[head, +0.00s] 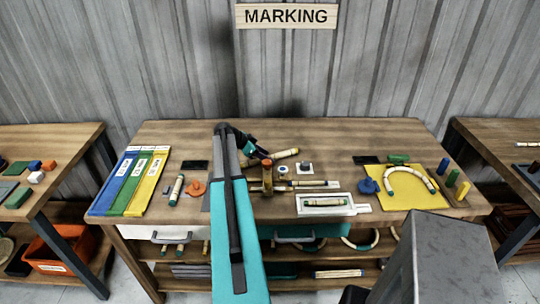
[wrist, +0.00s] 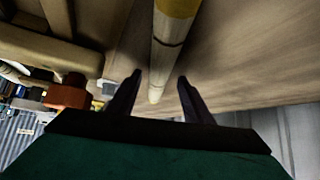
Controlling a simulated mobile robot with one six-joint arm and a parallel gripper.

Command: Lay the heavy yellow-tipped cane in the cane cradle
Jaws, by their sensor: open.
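A pale cane with dark bands and a yellow tip (wrist: 176,8) runs between the two fingers of my gripper (wrist: 152,92) in the wrist view. In the head view this cane (head: 287,153) lies slanted at the back middle of the table. My gripper (head: 252,149) is at its left end there, partly hidden by my arm. The fingers are open with a gap on each side of the cane. A wooden frame with an orange-topped post (head: 267,164) stands just in front; it may be the cane cradle, but I cannot tell.
A white tray (head: 356,212) holding a short cane lies in front. A yellow mat (head: 433,203) with a bent cane is at right. Blue, green and yellow strips (head: 116,185) lie at left. Small blocks and other short canes stand around. The table's back edge is mostly clear.

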